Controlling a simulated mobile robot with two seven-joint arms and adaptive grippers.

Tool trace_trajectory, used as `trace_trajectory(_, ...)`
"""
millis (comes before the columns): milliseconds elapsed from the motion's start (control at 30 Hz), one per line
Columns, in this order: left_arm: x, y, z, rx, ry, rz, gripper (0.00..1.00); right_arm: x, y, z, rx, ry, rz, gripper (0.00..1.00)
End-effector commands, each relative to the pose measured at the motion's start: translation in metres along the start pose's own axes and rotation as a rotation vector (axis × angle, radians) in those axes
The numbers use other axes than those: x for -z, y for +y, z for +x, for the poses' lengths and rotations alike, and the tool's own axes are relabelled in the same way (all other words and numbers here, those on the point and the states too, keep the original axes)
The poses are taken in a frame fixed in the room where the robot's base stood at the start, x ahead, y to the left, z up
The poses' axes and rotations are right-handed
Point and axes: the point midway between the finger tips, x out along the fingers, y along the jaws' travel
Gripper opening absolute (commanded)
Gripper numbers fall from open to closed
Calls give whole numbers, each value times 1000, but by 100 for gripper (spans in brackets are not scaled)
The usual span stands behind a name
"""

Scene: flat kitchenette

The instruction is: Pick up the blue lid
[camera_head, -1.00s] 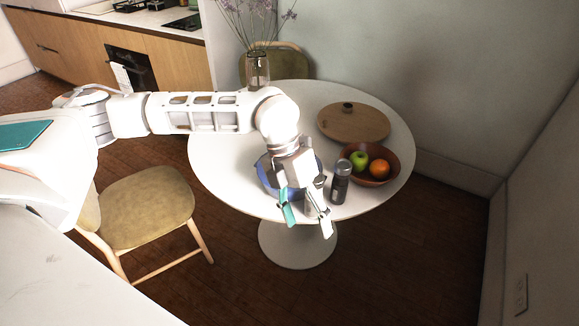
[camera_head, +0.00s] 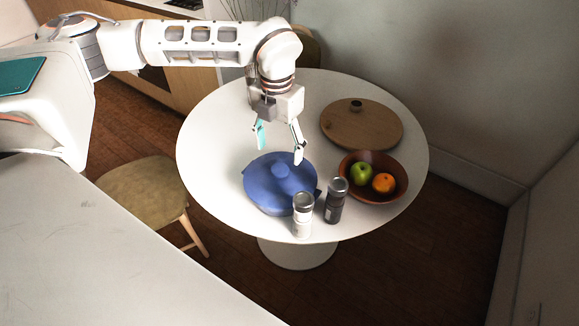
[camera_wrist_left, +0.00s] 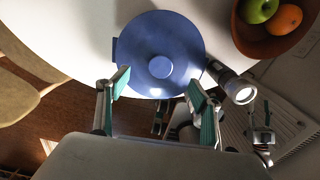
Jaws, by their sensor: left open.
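The blue lid (camera_head: 281,177) is round with a raised knob in its middle. It sits on a blue pot on the round white table, near the table's front edge. In the left wrist view the lid (camera_wrist_left: 158,50) shows beyond the fingertips, with its knob between their lines. My left gripper (camera_head: 280,146) is open and empty, just above and behind the knob in the head view. Its two fingers (camera_wrist_left: 158,90) are apart in the wrist view.
A white shaker (camera_head: 302,216) and a dark shaker (camera_head: 336,201) stand close to the pot's right. A brown bowl (camera_head: 395,166) with a green apple and an orange is farther right. A round wooden board (camera_head: 361,125) lies behind. The table's left side is clear.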

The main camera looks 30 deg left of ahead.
Motion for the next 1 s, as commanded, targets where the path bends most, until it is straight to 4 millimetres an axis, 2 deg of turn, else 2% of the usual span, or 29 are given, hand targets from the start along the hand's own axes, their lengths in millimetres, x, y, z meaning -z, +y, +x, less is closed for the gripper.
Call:
trace_trajectory(300,0,0,30,0,2,0,66,-15,-5,-5,7,-27,3,40)
trace_trajectory(600,-5,-1,70,0,2,0,66,-8,-3,-4,5,-18,2,40)
trace_trajectory(700,-5,-1,76,0,2,1,66,-6,-2,-4,4,-14,1,40)
trace_trajectory(933,-5,-1,77,0,1,1,66,-2,-2,-4,3,-8,2,40)
trace_trajectory(967,-5,-1,77,0,1,1,60,-2,-2,-4,3,-8,2,40)
trace_trajectory(1000,-5,-1,77,0,1,1,50,-2,-2,-4,3,-8,2,40)
